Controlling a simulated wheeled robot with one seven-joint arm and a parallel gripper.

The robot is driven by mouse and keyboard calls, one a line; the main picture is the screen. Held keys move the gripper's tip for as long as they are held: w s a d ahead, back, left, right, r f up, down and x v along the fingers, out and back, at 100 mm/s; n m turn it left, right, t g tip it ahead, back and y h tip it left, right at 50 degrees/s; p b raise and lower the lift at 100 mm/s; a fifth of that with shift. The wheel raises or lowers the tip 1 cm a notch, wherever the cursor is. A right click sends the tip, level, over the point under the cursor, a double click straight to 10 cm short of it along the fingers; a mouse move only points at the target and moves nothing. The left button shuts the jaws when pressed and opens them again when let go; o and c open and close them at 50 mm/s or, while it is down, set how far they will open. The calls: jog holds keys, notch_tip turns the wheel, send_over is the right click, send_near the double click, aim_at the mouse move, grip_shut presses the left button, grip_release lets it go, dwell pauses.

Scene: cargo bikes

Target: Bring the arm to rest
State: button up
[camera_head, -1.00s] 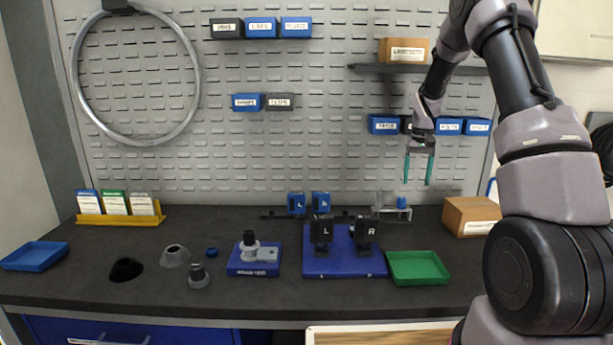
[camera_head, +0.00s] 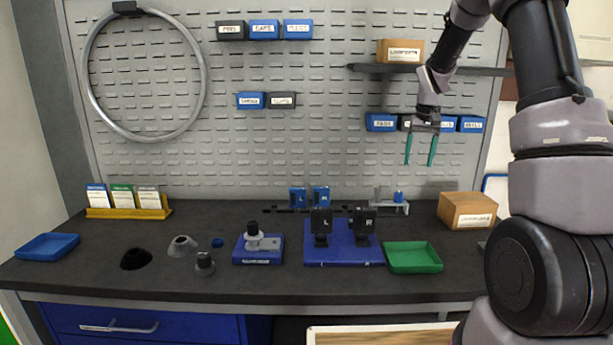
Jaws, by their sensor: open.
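My gripper (camera_head: 421,164) hangs with its two teal fingers pointing down, apart and with nothing between them. It is in the air in front of the pegboard, above the back right of the workbench, well clear of the bench top. My arm comes in from the right side of the picture and bends down to the gripper. A small grey stand with a blue piece (camera_head: 398,197) is on the bench below the gripper.
On the workbench (camera_head: 230,285) are a green tray (camera_head: 414,258), a blue base with L and R black blocks (camera_head: 343,253), a blue fixture (camera_head: 258,249), a blue tray (camera_head: 47,246) and a cardboard box (camera_head: 467,210). A shelf (camera_head: 430,70) and blue bins (camera_head: 381,122) are close behind my arm.

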jog(key=s+a+r+t, duration=0.2)
jog(key=s+a+r, duration=0.1)
jog(key=s+r, duration=0.6)
jog(key=s+a+r+t+y, duration=0.1)
jog(key=s+a+r+t, duration=0.1)
jog(key=s, duration=0.9)
jog(key=s+a+r+m+t, duration=0.1)
jog(key=s+a+r, duration=0.3)
jog(key=s, duration=0.8)
notch_tip(320, 180, up, 2)
jog(key=shift+r+m+t+y, duration=0.2)
jog(key=shift+m+t+y, duration=0.1)
jog(key=shift+t+y, duration=0.15)
